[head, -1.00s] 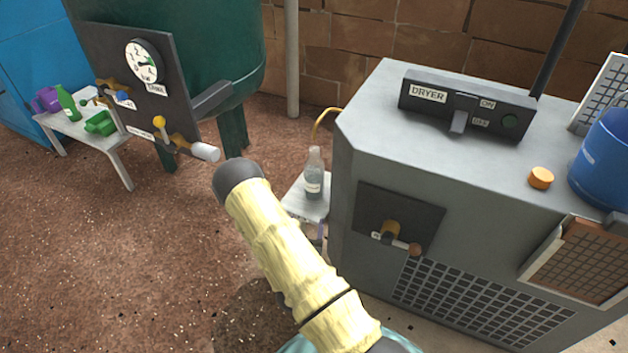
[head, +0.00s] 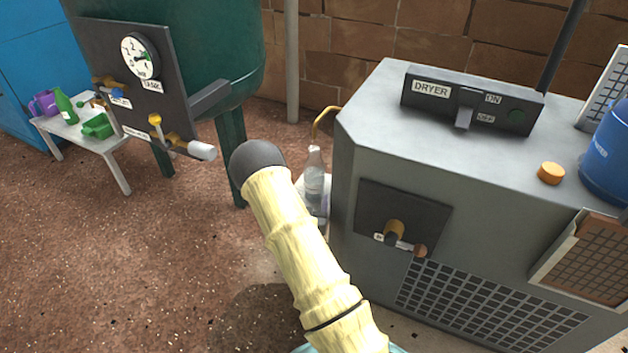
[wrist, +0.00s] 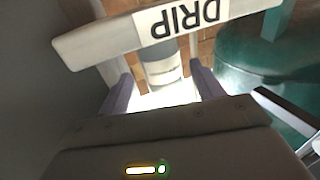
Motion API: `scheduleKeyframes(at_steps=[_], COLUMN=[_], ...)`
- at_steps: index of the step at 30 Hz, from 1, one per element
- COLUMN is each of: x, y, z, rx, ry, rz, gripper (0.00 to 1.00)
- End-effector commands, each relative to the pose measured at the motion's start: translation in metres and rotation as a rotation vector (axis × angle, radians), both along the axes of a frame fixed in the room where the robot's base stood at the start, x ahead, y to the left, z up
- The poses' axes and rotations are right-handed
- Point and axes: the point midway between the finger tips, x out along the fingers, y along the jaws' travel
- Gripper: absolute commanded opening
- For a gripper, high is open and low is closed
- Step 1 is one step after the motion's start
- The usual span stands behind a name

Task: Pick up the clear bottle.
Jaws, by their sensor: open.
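The clear bottle (head: 314,180) stands upright on a small white stand (head: 299,186) beside the dryer's left side in the head view. My arm covers part of the stand. In the wrist view the bottle's labelled body (wrist: 162,74) appears between the two purple-grey fingers of my gripper (wrist: 160,80). The gripper is open, with a finger on each side of the bottle and no clear contact. A white bar marked DRIP (wrist: 165,30) crosses the wrist view and hides part of the bottle.
The grey dryer (head: 440,150) stands close right of the bottle, with a yellow bent pipe (head: 321,118) just above it. A green tank (head: 190,50) with a dark panel is at left. A low table (head: 75,128) holds green and purple items. Floor lies open at left.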

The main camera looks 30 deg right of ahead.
Motion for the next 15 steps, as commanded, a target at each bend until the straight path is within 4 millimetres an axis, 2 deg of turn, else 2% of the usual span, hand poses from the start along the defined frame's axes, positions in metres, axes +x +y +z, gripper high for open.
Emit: scheduleKeyframes(at_steps=[12, 15], x=[0.038, 0.041], y=[-0.027, -0.029], z=[-0.004, -0.002], rx=[-0.001, -0.001], ry=[-0.004, -0.002], rz=[-0.001, 0.0], gripper=[0.66, 0.66])
